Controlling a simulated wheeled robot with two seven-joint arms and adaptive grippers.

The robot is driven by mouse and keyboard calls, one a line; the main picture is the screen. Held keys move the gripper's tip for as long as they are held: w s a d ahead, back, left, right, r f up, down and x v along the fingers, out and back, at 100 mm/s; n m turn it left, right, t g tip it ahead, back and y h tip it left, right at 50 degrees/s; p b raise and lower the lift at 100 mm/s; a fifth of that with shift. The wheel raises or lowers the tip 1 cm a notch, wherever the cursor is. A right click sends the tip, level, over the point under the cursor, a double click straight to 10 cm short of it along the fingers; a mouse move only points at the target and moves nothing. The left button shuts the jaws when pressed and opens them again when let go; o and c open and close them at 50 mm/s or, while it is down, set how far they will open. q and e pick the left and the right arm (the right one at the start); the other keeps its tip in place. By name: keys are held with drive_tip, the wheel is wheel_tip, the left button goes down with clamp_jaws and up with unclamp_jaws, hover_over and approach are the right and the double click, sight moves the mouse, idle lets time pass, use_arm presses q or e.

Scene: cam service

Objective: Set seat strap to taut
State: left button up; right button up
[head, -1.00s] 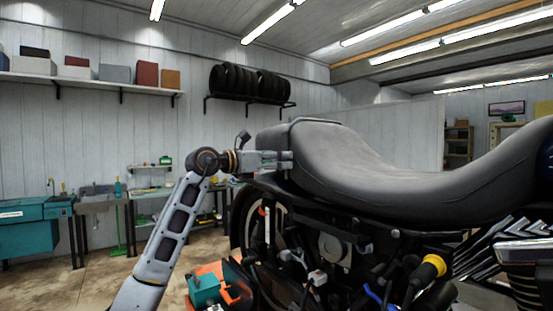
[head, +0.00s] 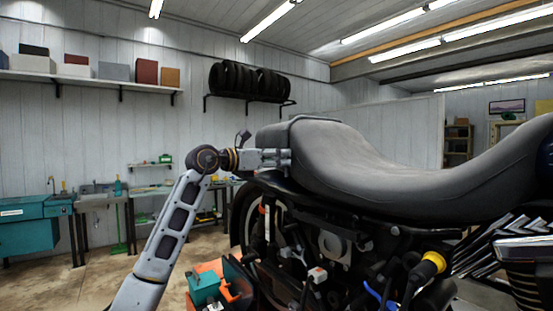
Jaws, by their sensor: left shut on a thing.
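The long dark grey motorcycle seat (head: 400,178) spans the middle and right of the head view. A seat strap (head: 293,140) appears as a thin band across the seat's raised left end. My left gripper (head: 284,158) is at the seat's left end, level with its side and beside the lower part of the band. Its fingers are shut on what looks like the strap, though the held part is mostly hidden by the fingers. I cannot tell how tight the strap is. My right gripper is not in view.
Below the seat are the motorcycle's rear wheel (head: 245,220), dark frame parts and a yellow-ended part (head: 433,262). An orange and teal item (head: 205,288) is low beside my left arm. A teal cabinet (head: 28,225) and benches stand along the back wall, with open floor in front.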

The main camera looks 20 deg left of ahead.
use_arm(q)
drive_tip(key=shift+f+b, duration=1.3)
drive_tip(key=shift+f, duration=0.95)
drive_tip(key=o, duration=1.5)
drive_tip(key=shift+c, duration=0.2)
drive_tip(key=shift+a, duration=0.1)
drive_tip(key=v, duration=1.2)
